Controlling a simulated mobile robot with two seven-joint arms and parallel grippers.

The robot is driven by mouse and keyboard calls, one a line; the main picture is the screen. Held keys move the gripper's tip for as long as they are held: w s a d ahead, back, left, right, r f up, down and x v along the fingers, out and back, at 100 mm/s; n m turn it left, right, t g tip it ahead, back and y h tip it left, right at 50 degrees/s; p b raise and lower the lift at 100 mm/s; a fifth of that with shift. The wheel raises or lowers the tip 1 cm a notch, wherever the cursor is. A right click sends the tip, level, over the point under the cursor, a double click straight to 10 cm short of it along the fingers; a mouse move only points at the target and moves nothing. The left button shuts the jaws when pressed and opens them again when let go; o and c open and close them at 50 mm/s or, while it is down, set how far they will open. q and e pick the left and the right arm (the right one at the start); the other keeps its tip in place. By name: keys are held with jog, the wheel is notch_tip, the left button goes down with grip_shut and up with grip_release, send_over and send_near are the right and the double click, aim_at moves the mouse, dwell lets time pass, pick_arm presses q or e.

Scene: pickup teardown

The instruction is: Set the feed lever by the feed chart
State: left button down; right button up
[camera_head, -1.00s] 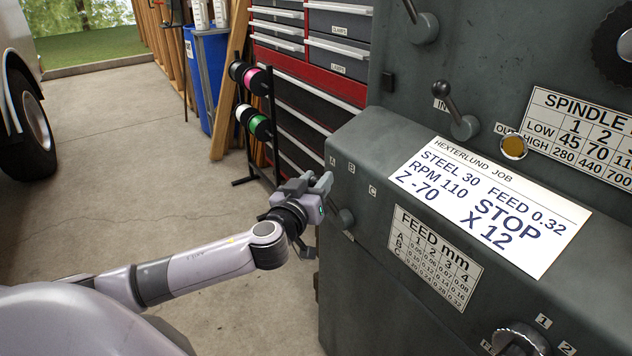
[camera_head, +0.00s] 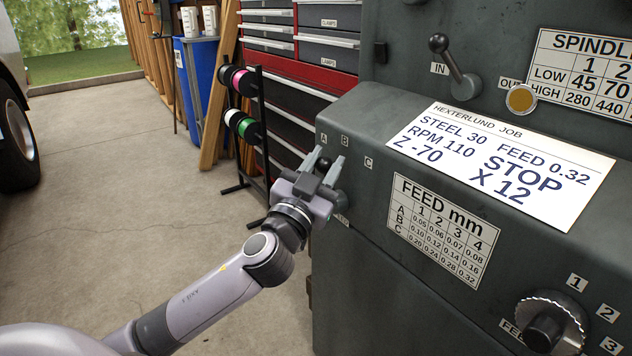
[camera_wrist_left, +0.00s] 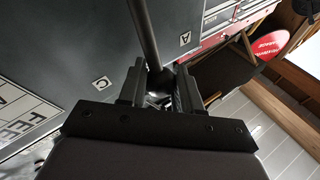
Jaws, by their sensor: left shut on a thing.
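The feed lever (camera_head: 323,164) is a dark lever with a black knob on the grey machine's front, below the letters A, B and C. My left gripper (camera_head: 326,166) is shut on it, fingers pointing up; they and the hand hide much of the lever. In the left wrist view the dark rod (camera_wrist_left: 143,30) runs between the fingers (camera_wrist_left: 158,85), with A and C plates on either side. The feed chart (camera_head: 443,231) has rows A to C and numbered columns; 0.32 is at its lower right. The job card (camera_head: 503,165) reads FEED 0.32. My right gripper is out of view.
A ribbed feed dial (camera_head: 548,322) with number plates stands at the lower right. Another lever (camera_head: 456,68) is above the card by the IN plate. A spool rack (camera_head: 262,125) and a drawer cabinet (camera_head: 328,45) stand behind my gripper.

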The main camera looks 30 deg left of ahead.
pick_arm(q)
jog(key=shift+s+d+f+m+t+h+b, duration=0.3)
jog(key=shift+d+m+h+b, duration=0.35)
jog(key=shift+m+b, duration=0.5)
jog(key=shift+s+d+f+m+t+h+b, duration=0.2)
jog(key=shift+d+m+t+h+b, duration=0.5)
jog(key=shift+m, duration=0.6)
jog(key=shift+s+d+f+m+t+h+b, duration=0.1)
jog(key=shift+s+d+f+m+h+b, duration=0.15)
jog(key=shift+d+m+h+b, duration=0.65)
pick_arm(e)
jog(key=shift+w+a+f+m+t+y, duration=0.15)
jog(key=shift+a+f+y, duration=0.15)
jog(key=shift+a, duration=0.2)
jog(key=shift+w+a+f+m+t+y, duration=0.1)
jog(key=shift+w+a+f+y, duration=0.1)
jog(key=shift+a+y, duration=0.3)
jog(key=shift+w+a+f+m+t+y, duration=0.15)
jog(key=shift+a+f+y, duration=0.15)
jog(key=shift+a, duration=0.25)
pick_arm(q)
jog(key=shift+a+m, duration=0.3)
jog(key=shift+m, duration=0.15)
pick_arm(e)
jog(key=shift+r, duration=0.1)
pick_arm(q)
jog(key=c, duration=0.8)
grip_release()
jog(key=shift+s, duration=0.1)
